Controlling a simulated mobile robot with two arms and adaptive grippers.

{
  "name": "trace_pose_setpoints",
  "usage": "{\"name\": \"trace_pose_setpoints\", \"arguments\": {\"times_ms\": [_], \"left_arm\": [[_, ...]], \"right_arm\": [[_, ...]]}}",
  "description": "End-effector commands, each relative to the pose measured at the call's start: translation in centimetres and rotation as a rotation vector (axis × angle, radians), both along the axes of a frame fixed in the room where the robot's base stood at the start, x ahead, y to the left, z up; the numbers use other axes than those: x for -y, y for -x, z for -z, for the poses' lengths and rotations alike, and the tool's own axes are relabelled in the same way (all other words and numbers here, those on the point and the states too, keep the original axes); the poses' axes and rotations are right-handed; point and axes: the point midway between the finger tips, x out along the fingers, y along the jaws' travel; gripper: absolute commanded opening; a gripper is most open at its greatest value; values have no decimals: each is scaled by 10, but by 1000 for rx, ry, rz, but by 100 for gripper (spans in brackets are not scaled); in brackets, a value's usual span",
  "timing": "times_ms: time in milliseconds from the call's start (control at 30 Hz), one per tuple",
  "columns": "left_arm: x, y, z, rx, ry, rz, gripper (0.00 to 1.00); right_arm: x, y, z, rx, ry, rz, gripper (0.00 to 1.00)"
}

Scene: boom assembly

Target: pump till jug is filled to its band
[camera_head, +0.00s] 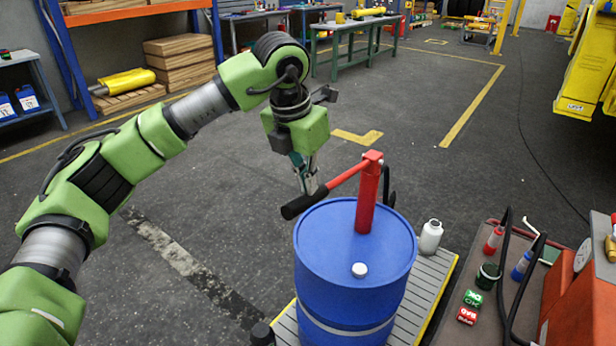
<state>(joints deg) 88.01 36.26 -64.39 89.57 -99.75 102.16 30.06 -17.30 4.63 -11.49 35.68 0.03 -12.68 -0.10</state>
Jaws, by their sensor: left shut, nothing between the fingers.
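A blue drum (345,262) stands on a grey grated platform and carries a red hand pump (368,200). The pump's red lever (345,181) slopes down to the left and ends in a black grip (304,203). My left gripper (308,188) points down at the lever near the black grip, shut with nothing held. I cannot tell whether its fingertips touch the lever. A white jug (431,236) stands behind the drum to the right. No band or fill level can be made out on it. A dark hose (390,188) shows behind the pump. My right gripper is out of view.
The grated platform (428,290) has a yellow edge. Green workbenches (350,30) stand far back. The floor left of the drum is clear.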

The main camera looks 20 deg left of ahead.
Motion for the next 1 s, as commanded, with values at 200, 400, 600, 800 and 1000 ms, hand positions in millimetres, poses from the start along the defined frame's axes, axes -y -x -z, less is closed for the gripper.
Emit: {"name": "trace_pose_setpoints", "arguments": {"times_ms": [200, 400, 600, 800, 1000], "left_arm": [[0, 0, 33, -1, -1, -1, 0], [0, 0, 58, -1, -1, -1, 0], [0, 0, 82, -3, -1, -1, 0], [0, 0, 83, -2, -2, 0, 0], [0, -1, 43, 1, 0, -1, 0]], "right_arm": [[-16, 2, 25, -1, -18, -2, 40], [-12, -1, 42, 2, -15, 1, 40], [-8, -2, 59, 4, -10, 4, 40], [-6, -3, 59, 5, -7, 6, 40], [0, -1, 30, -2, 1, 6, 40]]}}
